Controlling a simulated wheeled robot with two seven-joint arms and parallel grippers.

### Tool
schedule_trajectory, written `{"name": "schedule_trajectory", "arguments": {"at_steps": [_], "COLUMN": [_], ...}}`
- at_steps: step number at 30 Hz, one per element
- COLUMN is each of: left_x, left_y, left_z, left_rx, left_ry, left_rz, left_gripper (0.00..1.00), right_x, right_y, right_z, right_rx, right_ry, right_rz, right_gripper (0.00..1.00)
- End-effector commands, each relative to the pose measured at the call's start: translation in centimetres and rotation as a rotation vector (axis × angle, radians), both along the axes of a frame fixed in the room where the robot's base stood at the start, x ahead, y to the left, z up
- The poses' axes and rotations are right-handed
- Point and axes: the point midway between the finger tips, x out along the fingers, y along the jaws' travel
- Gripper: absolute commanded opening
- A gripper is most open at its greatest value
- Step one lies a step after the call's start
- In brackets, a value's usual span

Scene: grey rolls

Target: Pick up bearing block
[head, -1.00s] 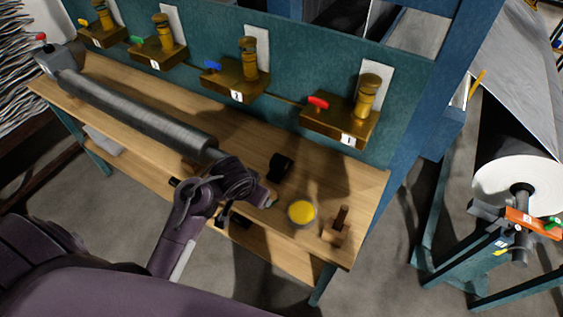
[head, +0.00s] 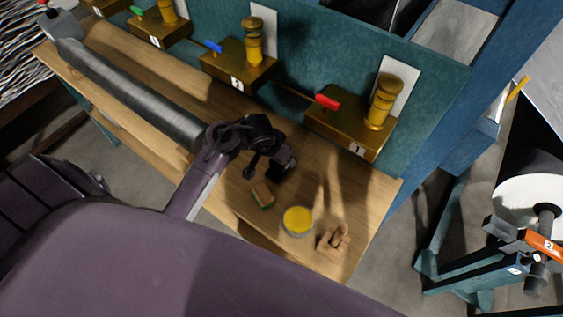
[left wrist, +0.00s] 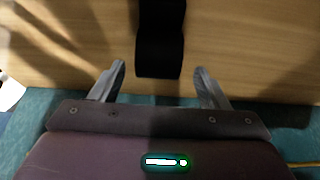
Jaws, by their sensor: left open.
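A small black block (head: 279,173), which I take for the bearing block, stands on the wooden bench top, partly hidden by my left gripper in the head view. It also shows in the left wrist view (left wrist: 160,45) as a dark upright shape. My left gripper (head: 284,160) is over the bench, close to the block. In the left wrist view its two fingers (left wrist: 161,78) are spread apart, with the block centred just beyond their tips and nothing held. Whether a finger touches the block cannot be told. My right gripper is not in view.
A long grey roller (head: 130,92) lies along the bench's left part. Numbered brass blocks with posts (head: 350,130) line the teal back panel. A brown-green block (head: 263,195), yellow-topped tin (head: 298,221) and wooden piece (head: 333,240) are near the front edge. A roll stand (head: 540,195) is at right.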

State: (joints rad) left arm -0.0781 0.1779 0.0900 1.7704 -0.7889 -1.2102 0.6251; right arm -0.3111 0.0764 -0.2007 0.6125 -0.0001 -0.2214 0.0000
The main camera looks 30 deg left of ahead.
Motion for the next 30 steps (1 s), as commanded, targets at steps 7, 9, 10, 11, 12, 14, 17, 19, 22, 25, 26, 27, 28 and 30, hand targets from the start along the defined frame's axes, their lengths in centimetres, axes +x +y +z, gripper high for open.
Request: {"name": "schedule_trajectory", "arguments": {"at_steps": [7,9,10,11,12,14,17,19,22,25,26,27,28,30], "left_x": [1.1,1.2,1.2,1.2,1.2,1.2,1.2,1.2,1.2,1.2,1.2,1.2,1.2,1.2], "left_y": [-0.4,-0.4,-0.4,-0.4,-0.4,-0.4,-0.4,-0.4,-0.4,-0.4,-0.4,-0.4,-0.4,-0.4], "left_z": [-3.3,-3.7,-3.7,-3.7,-3.7,-3.7,-3.7,-3.7,-3.7,-3.7,-3.7,-3.7,-3.7,-3.7], "left_rx": [0.002,0.002,0.002,0.002,0.002,0.001,0.001,0.001,0.001,0.001,0.001,0.001,0.001,0.001], "left_ry": [0.001,0.000,0.000,0.000,0.000,0.000,0.000,0.000,0.000,0.000,0.000,0.000,0.000,0.000], "left_rz": [0.000,0.000,0.000,0.001,0.001,0.000,0.000,0.000,0.000,0.000,0.000,0.000,0.000,0.000], "left_gripper": [0.69,0.69,0.69,0.69,0.69,0.69,0.65,0.56,0.43,0.30,0.26,0.21,0.17,0.08], "right_x": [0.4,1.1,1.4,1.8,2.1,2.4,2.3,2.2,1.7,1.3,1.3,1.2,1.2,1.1], "right_y": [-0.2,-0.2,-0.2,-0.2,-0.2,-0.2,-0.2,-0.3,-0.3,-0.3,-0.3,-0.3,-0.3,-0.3], "right_z": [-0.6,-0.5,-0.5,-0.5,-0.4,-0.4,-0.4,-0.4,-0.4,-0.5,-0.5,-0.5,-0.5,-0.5], "right_rx": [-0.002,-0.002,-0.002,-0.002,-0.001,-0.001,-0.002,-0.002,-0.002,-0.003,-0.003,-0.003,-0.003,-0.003], "right_ry": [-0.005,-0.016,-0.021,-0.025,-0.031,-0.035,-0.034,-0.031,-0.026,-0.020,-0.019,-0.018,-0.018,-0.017], "right_rz": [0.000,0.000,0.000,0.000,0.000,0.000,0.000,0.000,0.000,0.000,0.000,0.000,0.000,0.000], "right_gripper": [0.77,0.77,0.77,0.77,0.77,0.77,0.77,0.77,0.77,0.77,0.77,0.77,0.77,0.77]}}
